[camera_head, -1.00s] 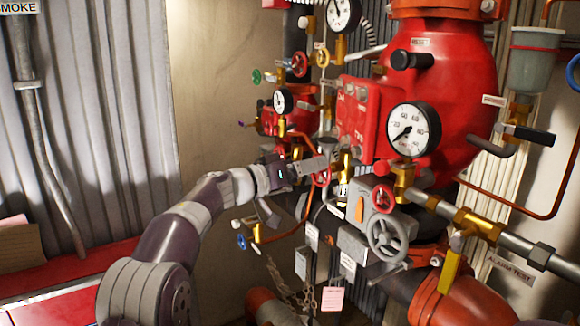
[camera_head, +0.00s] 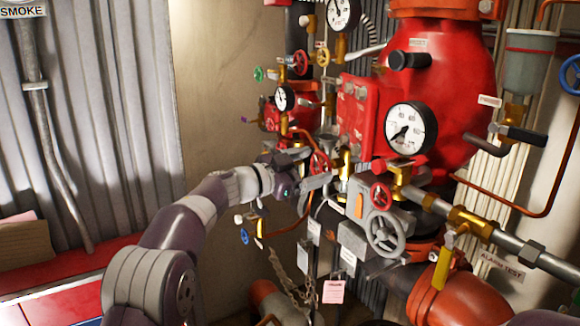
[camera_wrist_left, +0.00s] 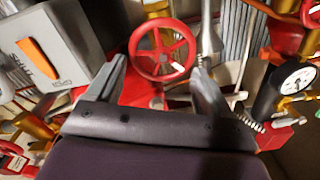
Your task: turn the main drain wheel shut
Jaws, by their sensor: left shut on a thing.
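A red spoked handwheel (camera_head: 319,163) sits low on the pipework, left of the red valve body. It shows larger in the left wrist view (camera_wrist_left: 162,50), between the two fingers. My left gripper (camera_head: 316,169) is shut on this red wheel, with one finger on each side of its rim; it also shows in the left wrist view (camera_wrist_left: 160,74). Part of the wheel is hidden behind the fingers in the head view. No tag naming this wheel as the main drain can be read. My right gripper is not in view.
A grey box with an orange lever (camera_wrist_left: 38,58) is close left in the wrist view. A pressure gauge (camera_head: 410,128) and copper pipes crowd the area.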

